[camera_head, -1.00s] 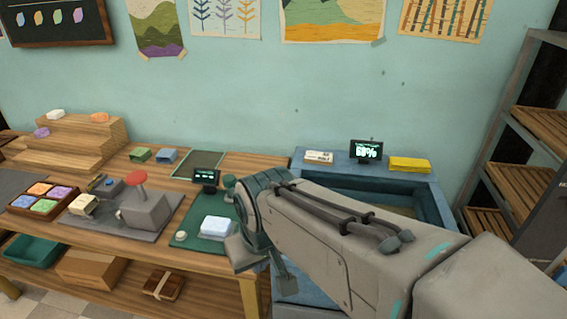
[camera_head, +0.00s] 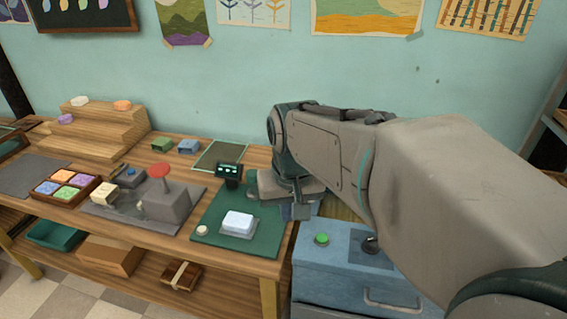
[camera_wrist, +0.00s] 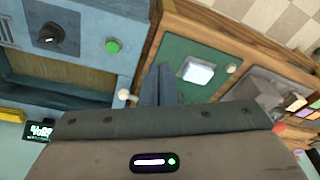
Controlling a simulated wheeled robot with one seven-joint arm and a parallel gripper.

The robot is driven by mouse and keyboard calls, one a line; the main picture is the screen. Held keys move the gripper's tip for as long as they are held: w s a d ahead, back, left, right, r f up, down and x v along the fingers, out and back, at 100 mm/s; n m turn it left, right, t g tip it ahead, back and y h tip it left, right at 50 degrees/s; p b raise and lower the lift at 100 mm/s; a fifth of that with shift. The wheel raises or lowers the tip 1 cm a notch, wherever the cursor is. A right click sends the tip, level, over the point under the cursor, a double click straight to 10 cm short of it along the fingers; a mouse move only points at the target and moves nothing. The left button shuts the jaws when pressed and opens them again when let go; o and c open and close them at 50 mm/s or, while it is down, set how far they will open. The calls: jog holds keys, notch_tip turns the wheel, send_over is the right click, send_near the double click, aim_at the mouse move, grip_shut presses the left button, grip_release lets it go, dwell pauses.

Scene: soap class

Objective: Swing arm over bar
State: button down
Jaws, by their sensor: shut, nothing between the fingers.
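A white soap bar (camera_head: 238,221) lies on a small grey plate on the green mat (camera_head: 205,235), with a small dark display (camera_head: 229,171) behind it. My gripper (camera_head: 300,210) is just right of the mat in the head view, its fingers pointing down and raised above the table edge. The bar is to its left and apart from it. In the wrist view my gripper (camera_wrist: 162,80) shows its fingers shut and empty, with the bar (camera_wrist: 198,70) to their right.
A blue cabinet (camera_head: 345,290) with a green button (camera_head: 321,239) and a black knob stands right of the table. Left of the mat are a grey press with a red knob (camera_head: 160,170), a tray of coloured soaps (camera_head: 67,186) and a stepped wooden stand (camera_head: 95,135).

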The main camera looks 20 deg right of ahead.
jog(key=w+d+f+m+g+y, duration=0.1)
jog(key=w+d+m, duration=0.3)
jog(key=w+d, duration=0.5)
jog(key=w+d+f+m+g+y, duration=0.1)
jog(key=w+d+f+m, duration=0.3)
jog(key=w+d, duration=0.5)
jog(key=w+g, duration=0.1)
jog(key=w, duration=0.5)
jog(key=shift+d+g, duration=0.3)
jog(key=shift+g, duration=0.1)
jog(key=x, duration=0.9)
jog(key=shift+a, duration=0.2)
jog(key=shift+s+a+p, duration=0.35)
jog(key=shift+s+a, duration=0.6)
jog(key=shift+a, duration=0.1)
jog(key=shift+s+a, duration=0.45)
jog(key=shift+a, duration=0.05)
